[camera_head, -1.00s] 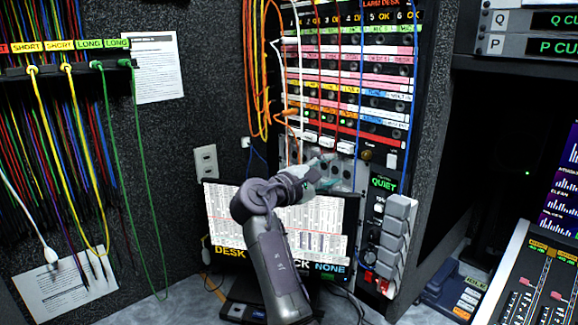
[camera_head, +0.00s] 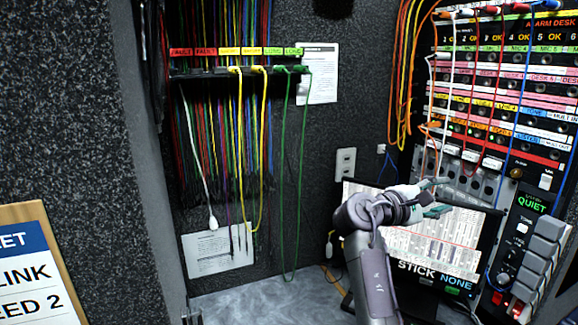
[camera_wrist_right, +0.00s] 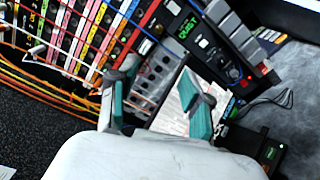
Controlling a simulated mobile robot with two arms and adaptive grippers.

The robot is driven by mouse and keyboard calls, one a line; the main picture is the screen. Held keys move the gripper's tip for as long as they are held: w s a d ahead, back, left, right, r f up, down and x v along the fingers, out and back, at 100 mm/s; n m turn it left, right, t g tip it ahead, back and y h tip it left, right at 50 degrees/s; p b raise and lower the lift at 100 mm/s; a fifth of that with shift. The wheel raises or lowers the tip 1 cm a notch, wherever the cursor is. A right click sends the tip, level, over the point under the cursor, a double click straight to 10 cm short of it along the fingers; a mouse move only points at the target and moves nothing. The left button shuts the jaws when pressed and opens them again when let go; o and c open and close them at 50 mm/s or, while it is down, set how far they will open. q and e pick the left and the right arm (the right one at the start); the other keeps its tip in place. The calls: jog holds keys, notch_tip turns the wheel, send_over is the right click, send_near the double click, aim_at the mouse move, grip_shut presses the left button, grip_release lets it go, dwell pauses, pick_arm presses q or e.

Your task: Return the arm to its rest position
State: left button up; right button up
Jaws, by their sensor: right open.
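My right gripper (camera_head: 436,196) is at the end of my right arm, which comes up from the bottom of the head view. It is in front of the monitor (camera_head: 448,243) and below the patch panel. In the right wrist view its two teal fingers (camera_wrist_right: 158,106) stand apart with nothing between them. The monitor shows between and behind the fingers in that view. My left gripper is not in view.
The patch panel (camera_head: 500,110) with orange, red and blue cables is at the right. A cable rack (camera_head: 232,69) with hanging cables is on the back wall. A sign (camera_head: 36,270) stands at the lower left. The grey desk top (camera_head: 265,302) has bare room left of my arm.

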jog(key=s+f+m+y, duration=0.1)
jog(key=s+f+y, duration=0.3)
jog(key=f, duration=0.7)
jog(key=s+f+m+y, duration=0.1)
jog(key=s+f+y, duration=0.1)
jog(key=s+f, duration=0.6)
jog(key=s+f+m+y, duration=0.2)
jog(key=s+f+y, duration=0.1)
jog(key=f, duration=1)
jog(key=s+a+f+m+g+y, duration=0.1)
jog(key=s+a+f+y, duration=0.2)
jog(key=s, duration=0.5)
jog(key=s+a+f+m+g+y, duration=0.15)
jog(key=s+a, duration=0.25)
jog(key=s, duration=0.4)
jog(key=s+a+f+g+y, duration=0.1)
jog(key=s+a+f+y, duration=0.25)
jog(key=s, duration=0.45)
notch_tip(320, 180, down, 24)
jog(key=s+d+f+g, duration=0.2)
jog(key=s+f, duration=1.5)
jog(key=s, duration=0.1)
jog(key=shift+d+f, duration=0.25)
jog(key=shift+f, duration=0.15)
